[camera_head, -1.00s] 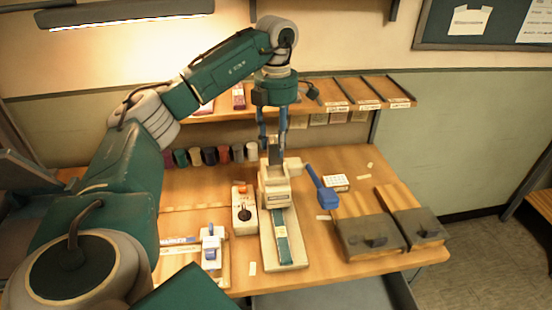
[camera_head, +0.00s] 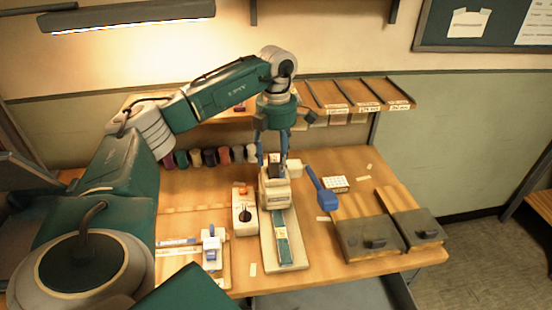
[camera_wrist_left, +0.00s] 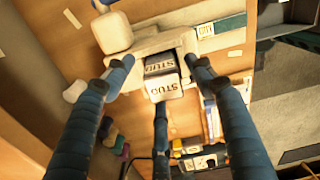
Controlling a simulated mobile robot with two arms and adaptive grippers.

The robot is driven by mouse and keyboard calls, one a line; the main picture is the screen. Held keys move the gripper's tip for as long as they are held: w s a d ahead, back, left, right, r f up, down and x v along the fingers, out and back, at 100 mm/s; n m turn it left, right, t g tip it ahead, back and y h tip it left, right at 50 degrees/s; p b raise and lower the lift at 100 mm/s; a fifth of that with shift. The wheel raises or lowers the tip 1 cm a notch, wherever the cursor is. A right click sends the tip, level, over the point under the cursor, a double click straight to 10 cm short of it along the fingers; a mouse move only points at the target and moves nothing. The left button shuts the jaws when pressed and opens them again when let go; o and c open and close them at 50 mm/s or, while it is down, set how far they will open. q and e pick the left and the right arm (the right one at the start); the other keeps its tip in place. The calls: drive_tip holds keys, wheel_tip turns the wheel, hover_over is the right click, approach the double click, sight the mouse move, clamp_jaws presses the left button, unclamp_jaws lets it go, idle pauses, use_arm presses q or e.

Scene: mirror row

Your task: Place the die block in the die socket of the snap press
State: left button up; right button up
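The cream snap press (camera_head: 275,200) stands mid-table, with a green strip along its base; its cream body also shows in the wrist view (camera_wrist_left: 185,42). My left gripper (camera_head: 272,161) points down over the press head, its blue fingers around the dark die block (camera_head: 275,158). In the wrist view the block (camera_wrist_left: 164,88) shows "STUD" lettering and lies between the fingertips (camera_wrist_left: 160,76). The single finger meets its lower edge; the paired fingers flank it, with their contact unclear. The socket is hidden, so I cannot tell whether the block touches it. My right gripper is out of view.
A blue-handled tool (camera_head: 323,192) is close on the right. Spools (camera_head: 210,157) line the back left, below a shelf (camera_head: 350,100).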

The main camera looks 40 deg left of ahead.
sight(276, 157)
use_arm(q)
drive_tip(key=shift+r, duration=0.1)
wheel_tip(276, 157, up, 12)
idle(0.6)
drive_tip(key=shift+w+r, duration=0.1)
idle(0.3)
